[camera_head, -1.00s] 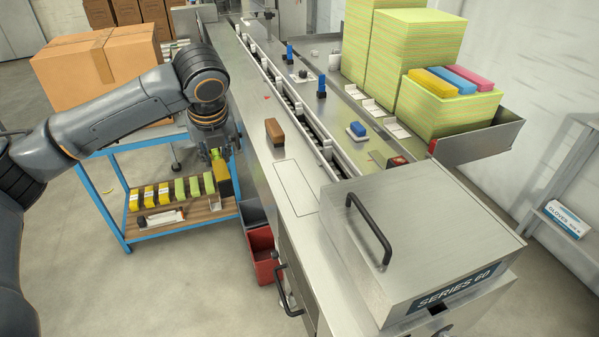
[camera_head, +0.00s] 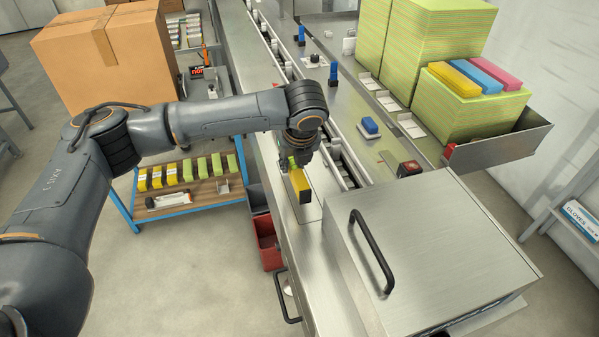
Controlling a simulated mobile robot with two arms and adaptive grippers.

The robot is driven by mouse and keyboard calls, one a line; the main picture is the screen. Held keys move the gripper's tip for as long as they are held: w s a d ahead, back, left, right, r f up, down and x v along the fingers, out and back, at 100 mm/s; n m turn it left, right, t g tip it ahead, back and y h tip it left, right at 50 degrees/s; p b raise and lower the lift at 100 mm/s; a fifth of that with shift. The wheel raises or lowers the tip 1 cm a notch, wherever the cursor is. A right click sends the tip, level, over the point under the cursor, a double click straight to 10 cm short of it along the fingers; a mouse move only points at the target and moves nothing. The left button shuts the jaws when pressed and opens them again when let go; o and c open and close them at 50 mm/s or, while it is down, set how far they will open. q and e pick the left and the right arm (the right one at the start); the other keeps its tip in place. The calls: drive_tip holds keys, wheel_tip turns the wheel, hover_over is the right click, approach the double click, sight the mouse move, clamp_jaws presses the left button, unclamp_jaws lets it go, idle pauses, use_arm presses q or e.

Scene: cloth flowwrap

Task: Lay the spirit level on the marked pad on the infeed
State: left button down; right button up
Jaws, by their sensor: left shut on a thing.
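The spirit level (camera_head: 300,186), a yellow bar with a dark end, is in my left gripper (camera_head: 297,164). The gripper points down and is shut on the level's upper part. The level hangs over the infeed, in line with the marked pad (camera_head: 314,208), a thin outlined rectangle on the steel. The level and my wrist cover much of the pad. I cannot tell whether the level's lower end touches the surface. My right gripper is not in view.
A steel machine cover with a black handle (camera_head: 372,250) stands just right of the pad. The conveyor (camera_head: 283,62) runs behind. A blue-framed cart (camera_head: 206,190) with several yellow and green items stands left, near a red bin (camera_head: 268,243). Stacked green sheets (camera_head: 468,112) stand right.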

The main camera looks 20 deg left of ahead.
use_arm(q)
drive_tip(key=shift+d+f, duration=0.2)
drive_tip(key=shift+f, duration=0.05)
drive_tip(key=shift+d+f, duration=0.2)
drive_tip(key=f, duration=0.1)
drive_tip(key=f+p, duration=0.1)
drive_tip(key=f, duration=0.1)
drive_tip(key=shift+w+d+f+p, duration=0.1)
drive_tip(key=shift+w+d+p, duration=0.05)
drive_tip(key=shift+d+p, duration=0.15)
drive_tip(key=shift+f, duration=0.3)
drive_tip(key=c, duration=1.6)
unclamp_jaws()
drive_tip(key=shift+f, duration=0.1)
drive_tip(key=o, duration=0.5)
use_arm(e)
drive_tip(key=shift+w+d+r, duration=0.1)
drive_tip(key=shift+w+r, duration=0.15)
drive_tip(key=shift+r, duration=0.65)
